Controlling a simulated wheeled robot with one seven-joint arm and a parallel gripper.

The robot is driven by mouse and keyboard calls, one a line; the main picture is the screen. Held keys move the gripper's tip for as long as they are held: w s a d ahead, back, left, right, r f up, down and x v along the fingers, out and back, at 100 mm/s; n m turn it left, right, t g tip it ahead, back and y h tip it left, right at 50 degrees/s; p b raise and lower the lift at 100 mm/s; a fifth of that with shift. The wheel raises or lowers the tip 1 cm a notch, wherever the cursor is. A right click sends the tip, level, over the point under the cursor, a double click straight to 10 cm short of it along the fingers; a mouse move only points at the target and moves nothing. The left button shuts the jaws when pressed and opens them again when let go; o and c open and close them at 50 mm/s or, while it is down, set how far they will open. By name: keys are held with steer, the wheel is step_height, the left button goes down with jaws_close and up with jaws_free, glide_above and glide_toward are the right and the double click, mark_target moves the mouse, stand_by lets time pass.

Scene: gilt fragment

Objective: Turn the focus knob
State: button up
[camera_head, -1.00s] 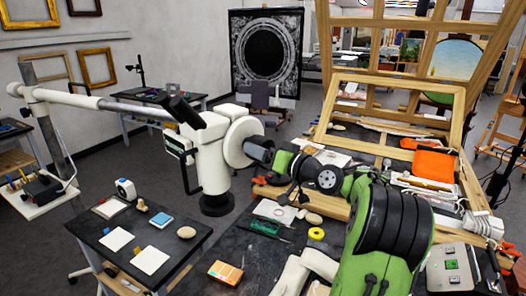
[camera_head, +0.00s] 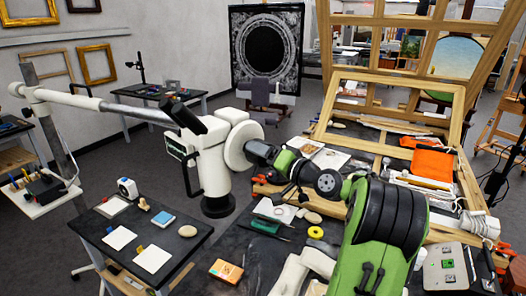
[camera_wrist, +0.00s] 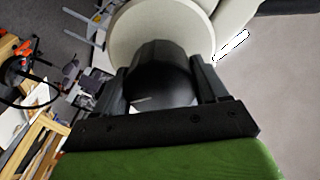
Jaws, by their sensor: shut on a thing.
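The white microscope (camera_head: 212,165) hangs on a long boom from the left. A pale round disc (camera_head: 238,147) is on its right side, and it also shows in the wrist view (camera_wrist: 140,35). The dark focus knob (camera_wrist: 165,78) stands out from this disc. It carries a thin pale line. My gripper (camera_head: 260,152) reaches the knob from the right in the head view. In the wrist view my gripper (camera_wrist: 162,88) has one black finger on each side of the knob and is shut on it. The head view largely hides the knob behind the fingers.
A small table (camera_head: 188,243) with pale cards and a blue block stands at the lower left. The dark workbench (camera_head: 265,258) below my arm holds an orange box (camera_head: 226,271) and a yellow ring (camera_head: 315,232). A wooden easel frame (camera_head: 455,150) stands right of my forearm.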

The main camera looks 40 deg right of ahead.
steer(key=shift+m, duration=0.5)
steer(key=o, duration=1)
steer(key=shift+o, duration=0.2)
steer(key=shift+s, duration=0.15)
steer(key=s+d+b, duration=0.1)
steer(key=s+b, duration=0.1)
steer(key=s, duration=1.3)
steer(key=shift+s+b, duration=0.3)
steer(key=shift+b, duration=0.1)
steer(key=shift+w, duration=0.1)
